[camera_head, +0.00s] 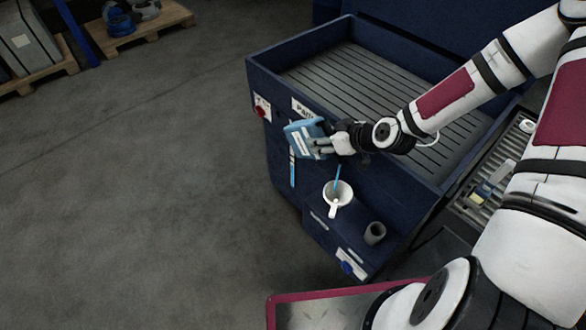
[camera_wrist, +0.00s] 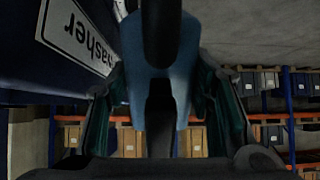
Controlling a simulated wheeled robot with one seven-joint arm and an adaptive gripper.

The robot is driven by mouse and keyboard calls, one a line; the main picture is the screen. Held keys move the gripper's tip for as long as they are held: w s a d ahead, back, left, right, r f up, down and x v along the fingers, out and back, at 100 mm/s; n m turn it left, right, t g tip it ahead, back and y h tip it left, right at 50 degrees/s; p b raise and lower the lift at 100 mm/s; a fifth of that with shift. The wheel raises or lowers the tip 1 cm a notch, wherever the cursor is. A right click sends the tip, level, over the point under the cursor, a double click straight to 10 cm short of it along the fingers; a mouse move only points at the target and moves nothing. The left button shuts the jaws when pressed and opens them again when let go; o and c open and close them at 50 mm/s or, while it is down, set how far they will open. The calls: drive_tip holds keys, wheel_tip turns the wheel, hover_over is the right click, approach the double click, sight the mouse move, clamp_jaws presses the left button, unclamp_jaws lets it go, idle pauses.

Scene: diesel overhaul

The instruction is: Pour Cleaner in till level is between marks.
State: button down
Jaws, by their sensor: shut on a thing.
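My gripper (camera_head: 323,146) is shut on a blue cleaner container (camera_head: 299,137), held tilted above the front of the dark blue parts washer (camera_head: 282,149). In the wrist view the container (camera_wrist: 181,65) sits between my gripper's two fingers (camera_wrist: 160,112). A white funnel-like cup (camera_head: 342,199) is below my gripper at the washer's front. A thin blue streak (camera_head: 337,176), which looks like liquid, runs down into it. The container's mouth is hidden by my gripper. A narrow upright light-blue gauge (camera_head: 292,168) is on the washer's front; its marks are too small to read.
The washer has a slatted basin (camera_head: 350,78). A red knob (camera_head: 261,112), a grey cylinder (camera_head: 375,233) and a blue knob (camera_head: 347,268) are on its front. A rack with small items (camera_head: 488,188) stands at the right.

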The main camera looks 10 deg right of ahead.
drive_tip(key=shift+f, duration=0.1)
idle(0.4)
drive_tip(key=shift+d+f+t+y, duration=0.1)
drive_tip(key=shift+f+t+y, duration=0.05)
drive_tip(key=shift+t+y, duration=0.15)
drive_tip(key=shift+s, duration=0.1)
drive_tip(key=shift+f, duration=0.15)
idle(0.6)
drive_tip(key=shift+s+f+t+y, duration=0.1)
drive_tip(key=shift+f+t+y, duration=0.1)
drive_tip(key=shift+t+y, duration=0.15)
drive_tip(key=shift+d, duration=0.1)
idle(0.6)
drive_tip(key=shift+s+f+t, duration=0.1)
drive_tip(key=shift+f+t, duration=0.1)
drive_tip(key=shift+t, duration=0.05)
idle(0.7)
